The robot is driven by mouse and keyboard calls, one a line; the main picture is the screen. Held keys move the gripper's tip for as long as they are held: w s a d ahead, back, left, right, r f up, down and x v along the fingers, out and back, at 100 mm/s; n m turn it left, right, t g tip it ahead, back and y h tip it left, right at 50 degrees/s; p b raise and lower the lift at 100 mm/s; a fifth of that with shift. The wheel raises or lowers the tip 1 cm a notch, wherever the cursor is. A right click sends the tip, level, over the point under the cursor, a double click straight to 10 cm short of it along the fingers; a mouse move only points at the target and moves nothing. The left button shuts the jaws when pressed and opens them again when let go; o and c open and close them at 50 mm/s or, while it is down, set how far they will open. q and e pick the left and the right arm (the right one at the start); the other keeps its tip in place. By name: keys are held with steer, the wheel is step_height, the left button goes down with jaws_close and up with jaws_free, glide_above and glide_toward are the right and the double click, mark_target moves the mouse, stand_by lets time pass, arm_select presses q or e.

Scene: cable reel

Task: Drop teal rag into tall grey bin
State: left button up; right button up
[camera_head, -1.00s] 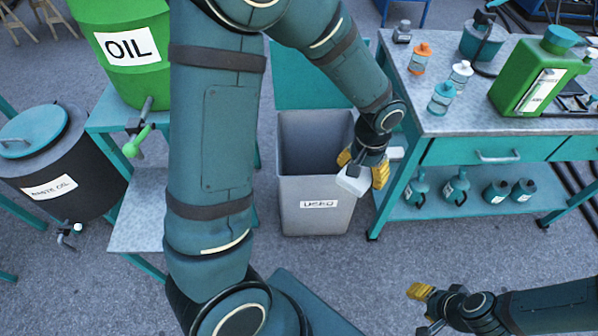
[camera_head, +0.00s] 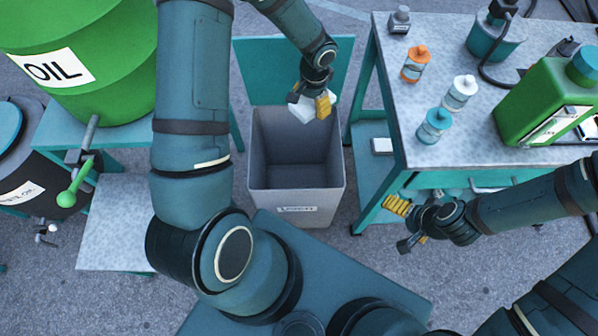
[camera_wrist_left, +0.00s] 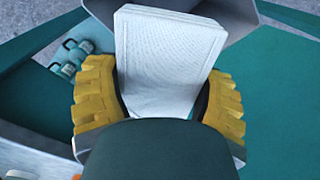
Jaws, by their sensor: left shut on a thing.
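The tall grey bin (camera_head: 296,195) stands open on the floor in the middle of the head view, with a label on its front. My left gripper (camera_head: 308,106) is above the bin's far right rim. It is shut on a pale, folded, cloth-like thing (camera_head: 302,114), which looks white, not teal. This folded thing (camera_wrist_left: 168,60) also shows between the yellow finger pads in the left wrist view. I see no clearly teal rag. My right gripper (camera_head: 402,224) is open and empty, in front of the workbench.
A teal panel (camera_head: 255,70) is behind the bin. The workbench (camera_head: 440,85) at the right holds bottles and a green can (camera_head: 540,105). A white block (camera_head: 382,146) lies on its lower shelf. A green oil drum (camera_head: 90,85) stands at the left.

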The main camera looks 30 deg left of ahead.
arm_select(q)
steer(key=a+f+m, duration=0.1)
steer(key=a+f, duration=0.2)
steer(key=f, duration=0.4)
steer(key=w+a+f+m, duration=0.1)
steer(key=a+f+m, duration=0.1)
steer(key=a+f, duration=0.2)
step_height(320, 180, down, 4)
steer(key=shift+a+r+p, duration=0.15)
steer(key=shift+r+p, duration=0.1)
steer(key=shift+p, duration=0.1)
arm_select(e)
step_height(320, 180, up, 2)
arm_select(q)
steer(key=o, duration=1.2)
steer(key=shift+c, duration=0.2)
steer(key=shift+r, duration=0.1)
step_height(320, 180, up, 12)
